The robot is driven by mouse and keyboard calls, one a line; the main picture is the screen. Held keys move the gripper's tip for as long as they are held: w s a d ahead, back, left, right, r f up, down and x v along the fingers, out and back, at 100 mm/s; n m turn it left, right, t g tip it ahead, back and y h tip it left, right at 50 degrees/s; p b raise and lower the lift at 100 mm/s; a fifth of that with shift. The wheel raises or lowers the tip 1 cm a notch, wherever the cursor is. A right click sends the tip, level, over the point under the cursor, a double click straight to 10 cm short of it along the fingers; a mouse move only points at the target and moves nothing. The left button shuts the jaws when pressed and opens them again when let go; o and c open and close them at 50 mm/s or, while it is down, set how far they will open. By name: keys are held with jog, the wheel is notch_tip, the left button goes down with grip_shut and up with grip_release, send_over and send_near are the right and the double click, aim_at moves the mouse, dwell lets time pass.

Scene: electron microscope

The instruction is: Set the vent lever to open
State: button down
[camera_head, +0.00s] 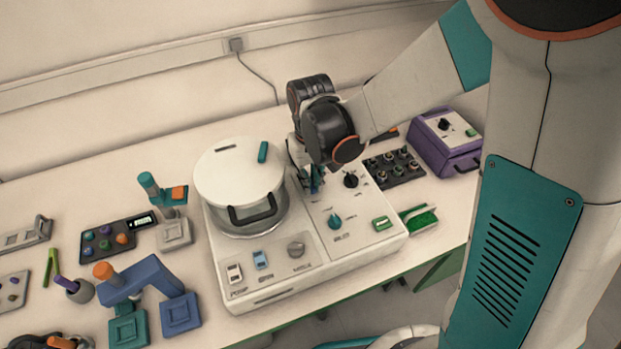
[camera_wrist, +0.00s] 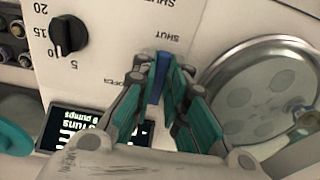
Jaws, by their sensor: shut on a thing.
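The vent lever is a slim blue bar (camera_wrist: 158,76) on the pale panel of the microscope console (camera_head: 372,226). In the head view my gripper (camera_head: 312,180) reaches down at the console's back, right of the white-lidded round chamber (camera_head: 225,172). My wrist and fingers hide most of the lever there.
A black dial (camera_wrist: 68,36) and a small dark display (camera_wrist: 75,128) lie left of my fingers. A purple box (camera_head: 440,150) and a dark knob panel (camera_head: 393,178) stand right of the console.

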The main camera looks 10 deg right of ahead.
jog(key=n, duration=0.2)
jog(key=d+n, duration=0.1)
jog(key=shift+w+n, duration=0.25)
jog(key=shift+n, duration=0.05)
jog(key=n, duration=0.2)
jog(key=shift+w+d+n, duration=0.25)
jog(key=shift+d+n, duration=0.15)
jog(key=shift+w+d+n, duration=0.15)
jog(key=shift+w+n, duration=0.1)
jog(key=shift+n, duration=0.7)
jog(key=shift+w+d+n, duration=0.1)
jog(key=shift+w+n, duration=0.2)
jog(key=shift+n, duration=0.6)
jog(key=shift+w+d+n, duration=0.15)
jog(key=shift+w+n, duration=0.1)
jog(key=shift+n, duration=0.7)
jog(key=c, duration=1.6)
grip_release()
